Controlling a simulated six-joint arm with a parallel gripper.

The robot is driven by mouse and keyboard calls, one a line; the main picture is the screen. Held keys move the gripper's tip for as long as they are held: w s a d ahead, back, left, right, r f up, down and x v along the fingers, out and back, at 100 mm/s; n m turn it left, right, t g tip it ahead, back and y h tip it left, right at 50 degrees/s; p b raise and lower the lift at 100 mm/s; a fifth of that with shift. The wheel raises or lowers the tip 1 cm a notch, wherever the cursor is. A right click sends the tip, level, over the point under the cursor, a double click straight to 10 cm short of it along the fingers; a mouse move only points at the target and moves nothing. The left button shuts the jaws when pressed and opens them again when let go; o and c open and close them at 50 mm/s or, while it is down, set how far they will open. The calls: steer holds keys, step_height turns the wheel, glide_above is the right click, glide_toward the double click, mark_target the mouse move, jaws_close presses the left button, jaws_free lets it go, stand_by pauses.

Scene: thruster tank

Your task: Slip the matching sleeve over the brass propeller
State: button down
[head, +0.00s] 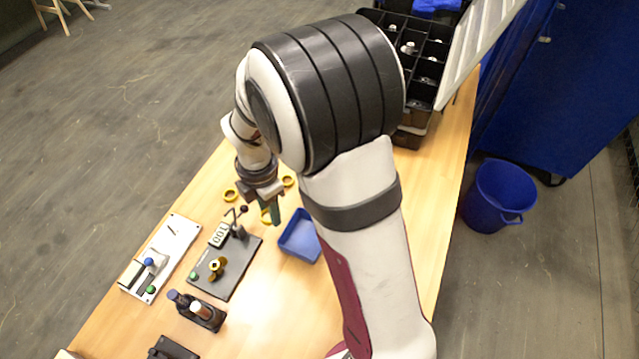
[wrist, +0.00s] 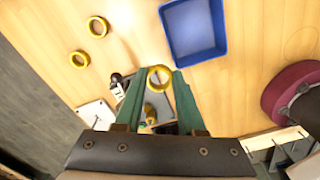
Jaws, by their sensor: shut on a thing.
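The brass propeller (head: 217,265) stands on a dark base plate (head: 240,279) in the head view. It also shows between my fingers in the wrist view (wrist: 150,111), partly blurred. My gripper (head: 274,217) is above the table, behind and to the right of the propeller. In the wrist view my gripper (wrist: 160,75) is shut on a yellow ring-shaped sleeve (wrist: 160,67), held at the green fingertips. The held sleeve is partly hidden behind the fingers in the head view (head: 265,215). Two other yellow sleeves lie on the table (head: 230,195) (head: 288,181); whether their sizes differ is unclear.
A blue tray (head: 300,238) lies right of the plate. A small clamp with a dark knob (head: 241,212) and a counter reading 100 (head: 219,235) stand by the plate's back edge. A white panel (head: 172,235) and a dark bottle holder (head: 205,316) stand nearby.

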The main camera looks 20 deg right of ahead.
steer(key=s+a+n, duration=0.1)
steer(key=a, duration=0.3)
steer(key=s+a+n, duration=0.1)
steer(key=a+n, duration=0.1)
steer(key=a, duration=0.3)
steer(key=s+a+n, duration=0.1)
steer(key=a+n, duration=0.1)
steer(key=a, duration=0.2)
steer(key=shift+s+a+f, duration=0.1)
steer(key=shift+s+a, duration=0.1)
steer(key=shift+a, duration=0.1)
steer(key=shift+a+f, duration=0.1)
steer(key=shift+f, duration=1.8)
steer(key=shift+f, duration=0.35)
steer(key=shift+f, duration=0.5)
steer(key=shift+f, duration=0.35)
steer(key=shift+c, duration=2.1)
jaws_free()
